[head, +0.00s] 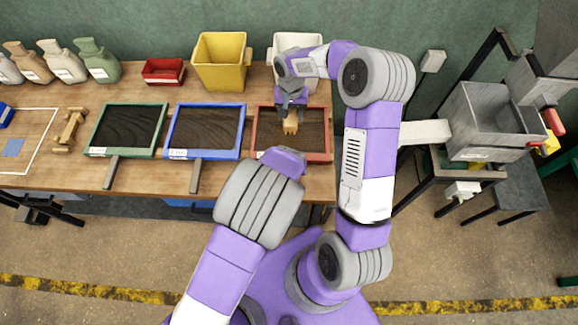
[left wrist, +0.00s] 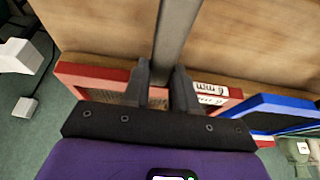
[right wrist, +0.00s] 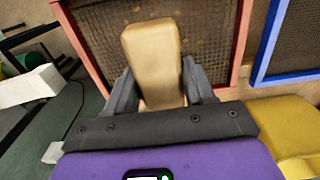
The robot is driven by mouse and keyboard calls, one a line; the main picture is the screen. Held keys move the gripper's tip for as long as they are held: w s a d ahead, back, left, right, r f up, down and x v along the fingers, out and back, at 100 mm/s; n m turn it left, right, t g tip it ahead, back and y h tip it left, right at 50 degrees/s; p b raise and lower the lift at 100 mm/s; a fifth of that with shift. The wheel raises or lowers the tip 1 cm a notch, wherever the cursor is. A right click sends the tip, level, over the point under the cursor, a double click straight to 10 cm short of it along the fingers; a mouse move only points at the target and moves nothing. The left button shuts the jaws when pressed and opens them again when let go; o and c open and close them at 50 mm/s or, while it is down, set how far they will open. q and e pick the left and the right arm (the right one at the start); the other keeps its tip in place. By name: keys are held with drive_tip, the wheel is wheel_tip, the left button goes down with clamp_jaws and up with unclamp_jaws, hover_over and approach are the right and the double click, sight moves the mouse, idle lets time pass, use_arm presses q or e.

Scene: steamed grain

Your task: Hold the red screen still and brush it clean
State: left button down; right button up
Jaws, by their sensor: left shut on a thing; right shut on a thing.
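The red screen (head: 320,158) lies flat on the wooden table at the right end of a row of screens; its red frame shows in the left wrist view (left wrist: 90,73) and the right wrist view (right wrist: 242,40). My left gripper (left wrist: 161,78) is shut on the screen's grey handle (left wrist: 177,30); in the head view my left wrist hides this grip. My right gripper (head: 291,104) is shut on a wooden brush (head: 290,125), also large in the right wrist view (right wrist: 152,50). The brush is over the mesh; its bristles are hidden, so contact cannot be told.
A blue-framed screen (head: 243,130) lies close left of the red one, then a green-framed screen (head: 97,151). A yellow bin (head: 221,75), a white bin (head: 312,85) and a red tray (head: 163,71) stand behind. A metal hopper (head: 490,118) stands right of the table.

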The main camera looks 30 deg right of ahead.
idle(0.6)
hover_over(265, 139)
drive_tip(key=shift+a+f, duration=0.15)
drive_tip(key=shift+f, duration=0.85)
drive_tip(key=shift+f, duration=0.15)
drive_tip(key=shift+f, duration=0.55)
drive_tip(key=shift+f, duration=0.8)
idle(1.0)
